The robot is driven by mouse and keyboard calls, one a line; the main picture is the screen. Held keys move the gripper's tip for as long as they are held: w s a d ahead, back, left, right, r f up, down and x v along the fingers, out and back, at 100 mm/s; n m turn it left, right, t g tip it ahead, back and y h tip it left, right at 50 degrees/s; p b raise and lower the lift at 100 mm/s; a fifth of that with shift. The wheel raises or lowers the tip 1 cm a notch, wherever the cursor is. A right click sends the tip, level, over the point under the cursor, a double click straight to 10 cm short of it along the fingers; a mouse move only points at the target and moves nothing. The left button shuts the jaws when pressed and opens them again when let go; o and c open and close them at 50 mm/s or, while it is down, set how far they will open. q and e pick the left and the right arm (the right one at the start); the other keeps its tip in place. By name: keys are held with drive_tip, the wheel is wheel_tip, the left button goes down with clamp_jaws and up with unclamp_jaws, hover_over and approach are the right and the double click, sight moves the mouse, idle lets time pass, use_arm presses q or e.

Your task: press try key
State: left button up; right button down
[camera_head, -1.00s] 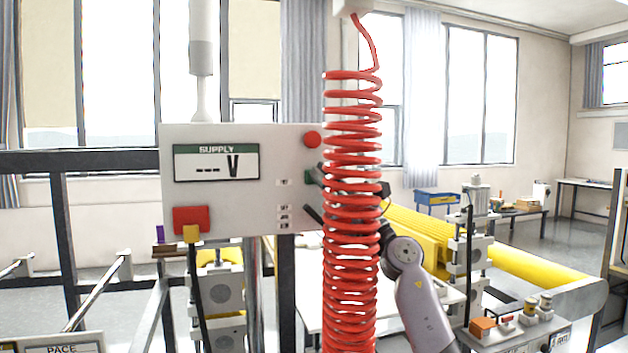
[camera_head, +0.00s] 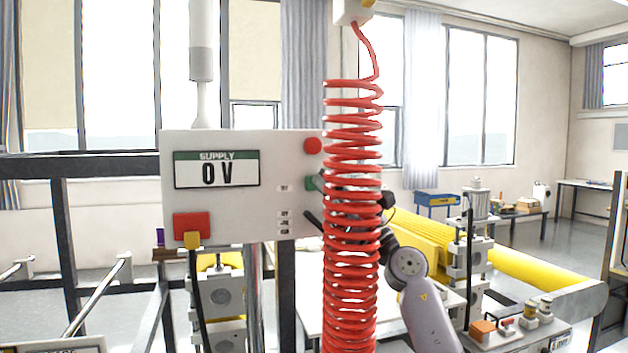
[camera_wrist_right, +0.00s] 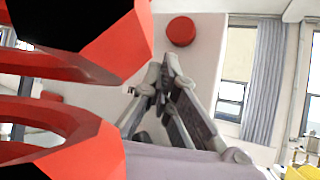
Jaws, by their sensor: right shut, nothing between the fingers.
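The control panel (camera_head: 245,220) is a light grey box with a screen (camera_head: 216,169) reading "SUPPLY 0 V". A green button (camera_head: 311,183) is at its right edge, partly hidden by the red coil. Small labels run down the right side, too small to read; I cannot tell which key is the try key. My right gripper, mostly behind the coil in the head view, is shut and empty in the right wrist view (camera_wrist_right: 162,82). Its fingers point at the panel face, below the round red button (camera_wrist_right: 181,31); I cannot tell whether they touch. My left gripper is out of view.
The red coiled hose (camera_head: 352,220) hangs in front of the panel's right side and looms close in the right wrist view. Yellow rollers (camera_head: 510,265) and a small control box (camera_head: 520,337) stand at the right. Dark frame bars (camera_head: 80,165) are at the left.

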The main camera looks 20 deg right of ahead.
drive_tip(key=shift+s, duration=0.1)
drive_tip(key=s+p, duration=0.4)
drive_tip(key=s, duration=0.1)
drive_tip(key=shift+d, duration=0.1)
idle(0.5)
idle(0.4)
